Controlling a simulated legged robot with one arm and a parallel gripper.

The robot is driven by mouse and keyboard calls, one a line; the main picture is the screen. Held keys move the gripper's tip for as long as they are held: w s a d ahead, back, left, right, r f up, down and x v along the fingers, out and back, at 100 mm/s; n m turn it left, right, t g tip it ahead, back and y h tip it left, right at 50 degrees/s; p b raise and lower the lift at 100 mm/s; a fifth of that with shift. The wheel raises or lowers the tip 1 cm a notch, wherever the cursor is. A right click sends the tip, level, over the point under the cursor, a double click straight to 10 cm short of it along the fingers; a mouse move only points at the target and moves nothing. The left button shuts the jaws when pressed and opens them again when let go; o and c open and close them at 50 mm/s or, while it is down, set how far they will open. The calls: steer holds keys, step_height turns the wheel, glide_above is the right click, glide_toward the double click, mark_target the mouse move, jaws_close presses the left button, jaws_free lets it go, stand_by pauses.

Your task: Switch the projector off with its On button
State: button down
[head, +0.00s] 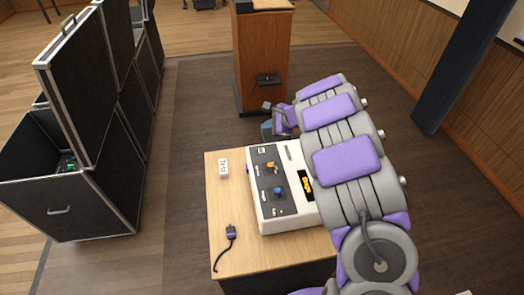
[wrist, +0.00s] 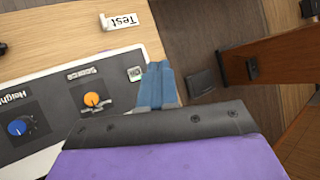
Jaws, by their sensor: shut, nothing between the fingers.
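A white control box (head: 255,214) with a dark top panel sits on a wooden table; I take it to be the projector's controls. A small pale square (wrist: 135,74) at the panel's far corner may be the On button; its marking is too small to read. It also shows in the head view (head: 261,150). My gripper (head: 266,130) is beyond the box's far edge. In the wrist view my gripper's blue fingers (wrist: 159,82) are shut and empty, close beside the pale square. I cannot tell whether they touch it.
A "Test" card (wrist: 121,22) and a dark cabled plug (head: 231,232) lie on the table. A wooden stand (head: 262,50) is behind; black cases (head: 75,200) stand left.

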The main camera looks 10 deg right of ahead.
steer(key=d, duration=0.1)
glide_above(263, 152)
steer(key=a, duration=0.2)
steer(key=d+f+b, duration=0.1)
steer(key=d+f, duration=0.1)
steer(key=d+f+b, duration=0.1)
steer(key=d+f, duration=0.1)
steer(key=shift+w+d+f+b, duration=0.15)
steer(key=shift+f+b, duration=0.2)
steer(key=shift+b, duration=0.05)
steer(key=a+f+b, duration=0.2)
steer(key=a+f, duration=0.2)
steer(key=shift+b, duration=0.4)
steer(key=shift+d+f, duration=0.25)
steer(key=shift+d, duration=1.5)
steer(key=shift+a, duration=1.45)
steer(key=shift+d+f, duration=0.1)
steer(key=shift+d, duration=1.15)
steer(key=shift+a, duration=1.1)
steer(key=shift+d, duration=0.9)
steer(key=shift+a+f+b, duration=0.15)
steer(key=shift+a+b, duration=0.3)
steer(key=shift+a, duration=0.4)
steer(key=shift+f, duration=0.2)
steer(key=shift+d, duration=0.45)
steer(key=shift+a+f+b, duration=0.15)
steer(key=shift+a+b, duration=0.2)
steer(key=shift+a, duration=0.05)
